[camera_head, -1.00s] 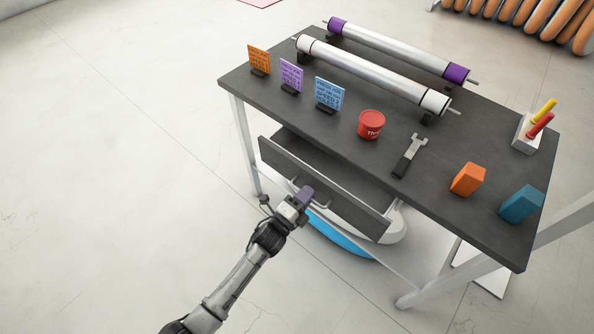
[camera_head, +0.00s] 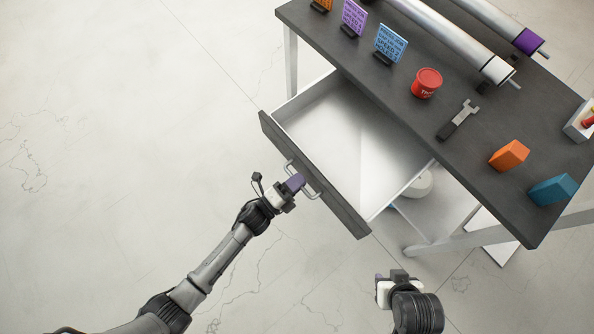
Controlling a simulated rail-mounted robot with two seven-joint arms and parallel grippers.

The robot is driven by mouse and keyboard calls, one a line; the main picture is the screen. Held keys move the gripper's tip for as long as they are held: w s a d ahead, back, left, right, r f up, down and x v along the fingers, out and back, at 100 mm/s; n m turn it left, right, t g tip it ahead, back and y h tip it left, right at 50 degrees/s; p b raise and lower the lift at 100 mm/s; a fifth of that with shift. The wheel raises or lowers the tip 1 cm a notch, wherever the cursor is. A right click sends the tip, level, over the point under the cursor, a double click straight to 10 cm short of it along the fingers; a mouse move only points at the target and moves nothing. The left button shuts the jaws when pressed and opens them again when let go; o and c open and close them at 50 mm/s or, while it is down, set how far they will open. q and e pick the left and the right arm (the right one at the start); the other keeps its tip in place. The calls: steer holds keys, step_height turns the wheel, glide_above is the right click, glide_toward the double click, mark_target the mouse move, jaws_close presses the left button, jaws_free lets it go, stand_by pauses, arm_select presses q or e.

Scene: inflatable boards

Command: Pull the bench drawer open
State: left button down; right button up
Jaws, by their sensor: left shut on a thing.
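The bench drawer (camera_head: 345,130) stands well out from under the dark bench top (camera_head: 395,85). Its white inside looks empty, and its dark front panel (camera_head: 335,205) faces the lower left. My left gripper (camera_head: 293,185) is at the front panel, shut on the drawer's bar handle (camera_head: 313,194); its fingers hide the middle of the handle. My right gripper (camera_head: 398,275) shows at the bottom, over the floor and apart from the drawer. Its fingertips are too unclear to tell open from shut.
On the bench top are a red tub (camera_head: 426,83), a wrench (camera_head: 459,119), an orange block (camera_head: 509,155), a teal block (camera_head: 552,190), small sign cards (camera_head: 390,44) and rollers (camera_head: 450,38). The floor left of the drawer is clear.

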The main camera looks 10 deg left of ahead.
arm_select(q)
steer(key=c, duration=1.2)
jaws_free()
steer(key=p+v, duration=0.1)
steer(key=v, duration=1.2)
steer(key=shift+s+a, duration=0.25)
steer(key=shift+a, duration=0.05)
